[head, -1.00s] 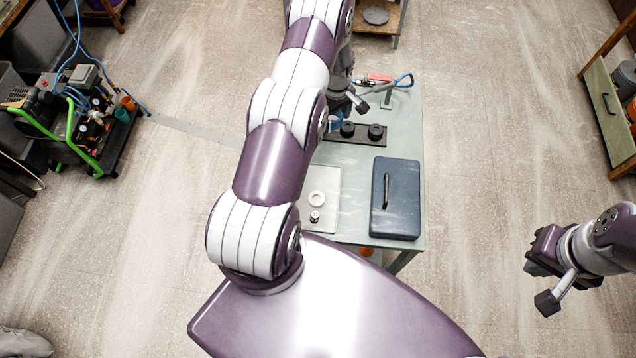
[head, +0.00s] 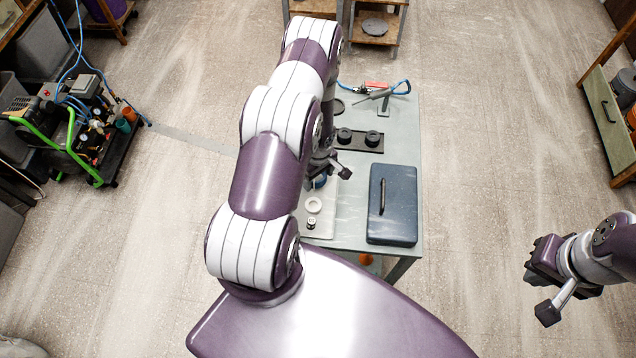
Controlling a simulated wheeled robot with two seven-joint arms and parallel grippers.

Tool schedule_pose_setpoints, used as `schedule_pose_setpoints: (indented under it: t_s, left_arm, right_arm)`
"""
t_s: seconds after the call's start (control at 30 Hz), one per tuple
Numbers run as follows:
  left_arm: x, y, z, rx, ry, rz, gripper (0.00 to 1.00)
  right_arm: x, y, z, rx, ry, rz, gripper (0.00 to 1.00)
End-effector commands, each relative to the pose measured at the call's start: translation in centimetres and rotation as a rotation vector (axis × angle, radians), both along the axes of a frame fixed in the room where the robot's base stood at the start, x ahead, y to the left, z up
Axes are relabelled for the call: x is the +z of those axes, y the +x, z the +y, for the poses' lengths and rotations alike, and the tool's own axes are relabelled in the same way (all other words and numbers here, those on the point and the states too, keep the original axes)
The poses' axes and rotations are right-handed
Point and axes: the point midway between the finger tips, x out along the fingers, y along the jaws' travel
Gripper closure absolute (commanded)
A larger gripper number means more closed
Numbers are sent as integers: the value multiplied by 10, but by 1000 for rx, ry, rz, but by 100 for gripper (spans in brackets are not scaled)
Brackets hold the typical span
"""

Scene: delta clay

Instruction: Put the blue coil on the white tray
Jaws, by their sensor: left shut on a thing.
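The blue coil (head: 320,182) shows as a small blue patch under my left gripper (head: 331,174), which is shut on it. Most of the coil is hidden behind the gripper and arm. The white tray (head: 327,227) lies on the table's near left part, partly covered by my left arm. The coil is at or above the tray's far end; I cannot tell whether it touches. A white ring (head: 314,205) and a small metal part (head: 311,223) are on the tray. My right gripper (head: 537,289) is open and empty, off the table's right side.
A dark lidded box (head: 393,205) stands right of the tray on the table (head: 350,238). A black rack with two black round pieces (head: 359,139) lies beyond the tray. A blue hose with a red-handled tool (head: 376,87) is at the far end.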

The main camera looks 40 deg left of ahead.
Motion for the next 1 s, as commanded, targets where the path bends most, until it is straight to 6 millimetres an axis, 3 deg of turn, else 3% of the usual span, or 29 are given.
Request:
schedule_pose_setpoints:
  t_s: [0.13,0.5,0.53,0.6,0.87,1.0]
  left_arm:
    - [-20,0,0,0,0,0,58]
    - [-27,0,0,1,0,0,58]
    - [-26,0,0,0,0,0,21]
    - [-25,0,0,0,0,0,2]
    - [-25,0,0,0,0,0,2]
    - [-14,1,1,0,1,-1,2]
  right_arm:
    - [3,0,0,0,0,-1,100]
    - [-2,0,0,0,0,0,100]
    - [-1,0,0,0,0,0,100]
    - [-1,0,0,0,0,0,100]
    - [0,0,0,0,0,0,100]
    - [3,0,0,0,0,0,100]
